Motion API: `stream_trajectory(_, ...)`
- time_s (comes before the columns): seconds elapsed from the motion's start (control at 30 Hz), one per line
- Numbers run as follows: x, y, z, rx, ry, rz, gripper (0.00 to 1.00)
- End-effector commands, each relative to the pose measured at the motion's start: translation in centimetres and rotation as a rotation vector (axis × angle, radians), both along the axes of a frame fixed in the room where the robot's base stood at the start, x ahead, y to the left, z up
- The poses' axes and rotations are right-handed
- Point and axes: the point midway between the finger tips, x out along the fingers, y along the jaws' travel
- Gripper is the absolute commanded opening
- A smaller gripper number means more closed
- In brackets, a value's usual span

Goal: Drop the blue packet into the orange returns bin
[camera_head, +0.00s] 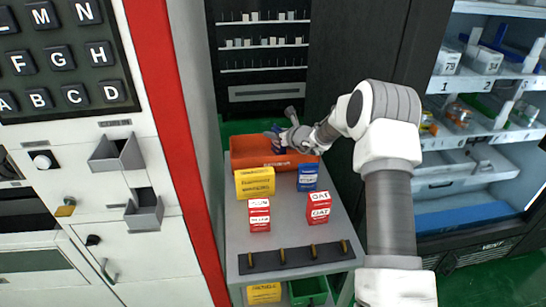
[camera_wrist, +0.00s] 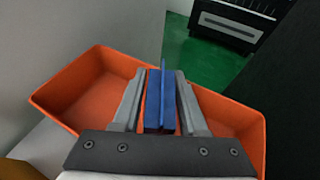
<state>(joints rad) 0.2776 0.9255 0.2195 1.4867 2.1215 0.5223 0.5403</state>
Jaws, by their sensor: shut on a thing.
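The blue packet (camera_wrist: 160,100) is held between the two fingers of my gripper (camera_wrist: 160,88) in the wrist view. In the head view the packet (camera_head: 276,141) is a small dark blue shape at my gripper (camera_head: 282,138), over the bin. The orange returns bin (camera_head: 250,158) stands at the far end of the grey table top. In the wrist view the bin (camera_wrist: 65,95) spreads out on both sides of my fingers, below the packet. Its inside looks empty where it shows; the middle is hidden by my gripper.
A yellow box (camera_head: 255,183), another blue box (camera_head: 307,178) and two red boxes (camera_head: 259,215) (camera_head: 319,207) stand on the grey table (camera_head: 290,235) in front of the bin. A dark strip with pegs (camera_head: 295,256) lies at the near edge. A dark vending cabinet (camera_head: 262,75) stands behind.

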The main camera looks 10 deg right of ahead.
Motion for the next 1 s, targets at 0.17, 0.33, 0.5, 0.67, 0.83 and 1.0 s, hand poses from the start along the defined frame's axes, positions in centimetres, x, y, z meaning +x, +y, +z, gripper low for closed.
stream_trajectory(0.17, 0.0, 0.0, 0.0, 0.0, 0.0, 0.0, 0.66)
stream_trajectory(0.33, 0.0, 0.0, 0.0, 0.0, 0.0, 0.0, 0.77)
stream_trajectory(0.5, 0.0, 0.0, 0.0, 0.0, 0.001, 0.0, 0.77)
stream_trajectory(0.67, -0.7, -0.4, 0.3, -0.001, 0.001, -0.001, 0.77)
stream_trajectory(0.83, -2.7, -1.3, 1.3, -0.002, 0.0, -0.001, 0.77)
stream_trajectory(1.0, -5.7, -2.7, 2.7, -0.002, -0.001, -0.002, 0.77)
